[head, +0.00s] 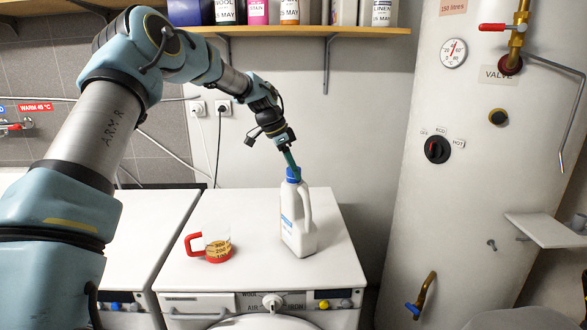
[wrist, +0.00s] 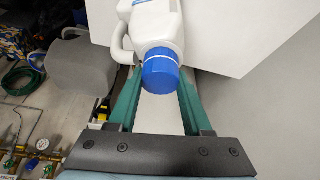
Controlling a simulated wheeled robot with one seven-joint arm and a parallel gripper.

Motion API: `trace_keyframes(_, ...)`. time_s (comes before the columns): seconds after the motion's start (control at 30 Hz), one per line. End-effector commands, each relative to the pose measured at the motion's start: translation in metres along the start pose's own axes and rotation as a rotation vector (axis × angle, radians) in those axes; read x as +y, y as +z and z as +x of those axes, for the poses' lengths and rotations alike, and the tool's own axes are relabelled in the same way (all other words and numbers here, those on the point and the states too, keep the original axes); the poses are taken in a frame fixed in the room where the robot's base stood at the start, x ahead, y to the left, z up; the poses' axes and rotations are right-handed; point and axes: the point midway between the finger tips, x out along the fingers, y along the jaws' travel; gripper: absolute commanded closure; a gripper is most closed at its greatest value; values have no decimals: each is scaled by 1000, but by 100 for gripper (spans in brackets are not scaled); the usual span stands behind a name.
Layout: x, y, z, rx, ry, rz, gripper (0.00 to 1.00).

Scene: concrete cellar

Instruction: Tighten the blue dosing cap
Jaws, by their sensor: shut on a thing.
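The blue dosing cap (head: 293,175) sits on top of a white bottle (head: 298,222) with a handle, which stands upright on the white washing machine. My gripper (head: 291,165) reaches down to the cap from the upper left. In the wrist view, the blue cap (wrist: 160,72) lies between the two green fingers of my gripper (wrist: 159,80), which is shut on it. A pale ring shows between the cap and the bottle (wrist: 158,25). Whether the cap is fully seated cannot be told.
A measuring jug (head: 216,245) with a red handle and base stands left of the bottle on the washing machine (head: 262,265). A wooden shelf (head: 330,31) with several containers hangs above. A large white boiler (head: 465,190) stands at right. The machine top behind the jug is clear.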

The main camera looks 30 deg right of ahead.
Motion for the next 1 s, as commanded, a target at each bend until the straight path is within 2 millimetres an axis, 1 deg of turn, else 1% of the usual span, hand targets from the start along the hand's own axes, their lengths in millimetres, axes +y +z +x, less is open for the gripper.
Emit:
trace_keyframes(0.17,0,-1,-3,1,31,69,100)
trace_keyframes(0.33,-1,0,0,1,75,177,100)
trace_keyframes(0.37,0,0,0,1,75,180,48)
trace_keyframes(0.63,0,0,0,0,73,177,18)
trace_keyframes(0.67,0,0,0,0,73,177,16)
trace_keyframes(0.9,0,0,-1,0,72,176,16)
trace_keyframes(1.0,-1,0,-5,0,69,176,16)
